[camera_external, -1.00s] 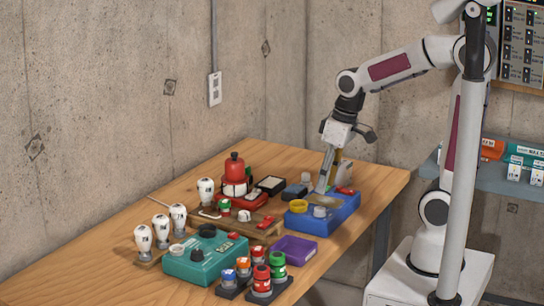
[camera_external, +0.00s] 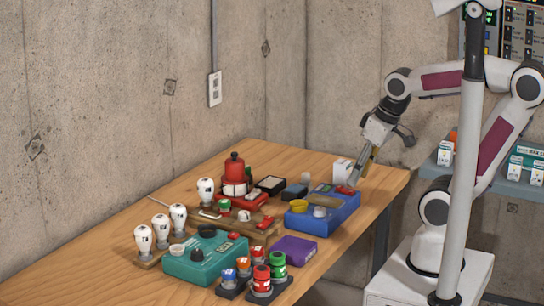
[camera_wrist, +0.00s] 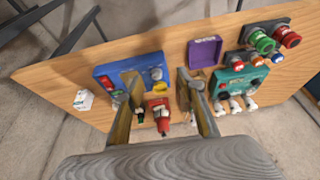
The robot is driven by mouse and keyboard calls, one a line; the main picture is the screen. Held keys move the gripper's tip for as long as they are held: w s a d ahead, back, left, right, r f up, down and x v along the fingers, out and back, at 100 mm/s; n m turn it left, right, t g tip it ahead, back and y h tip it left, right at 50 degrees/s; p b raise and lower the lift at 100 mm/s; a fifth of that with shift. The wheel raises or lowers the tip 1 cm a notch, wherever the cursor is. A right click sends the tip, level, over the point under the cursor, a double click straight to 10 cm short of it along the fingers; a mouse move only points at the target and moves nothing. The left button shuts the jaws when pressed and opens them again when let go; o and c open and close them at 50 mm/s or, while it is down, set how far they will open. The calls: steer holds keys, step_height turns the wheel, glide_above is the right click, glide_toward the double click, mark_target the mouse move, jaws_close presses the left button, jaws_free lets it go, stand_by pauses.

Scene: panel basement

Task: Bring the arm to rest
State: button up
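My gripper (camera_external: 357,176) hangs tilted over the right end of the wooden table, its fingertips above and right of the blue box. In the wrist view my gripper (camera_wrist: 158,84) has its two fingers wide apart, with nothing held between them. The blue box (camera_external: 330,217) stands on the table and carries a yellow ring, a grey knob and a red part. The blue box also shows in the wrist view (camera_wrist: 115,73). In the external view I cannot tell the exact gap between the fingertips and the white carton (camera_external: 341,171) behind them.
The wooden table (camera_external: 130,240) also holds a teal box (camera_external: 203,260), a purple tray (camera_external: 294,249), white bulbs (camera_external: 143,237), a red bottle-like part (camera_external: 235,168) and red and green knobs. A grey shelf (camera_external: 515,186) with small boxes stands at right. Air above the table's left is clear.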

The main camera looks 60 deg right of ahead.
steer(key=shift+s+r+t, duration=0.6)
steer(key=shift+s+r, duration=0.15)
steer(key=shift+r, duration=0.25)
stand_by(2.7)
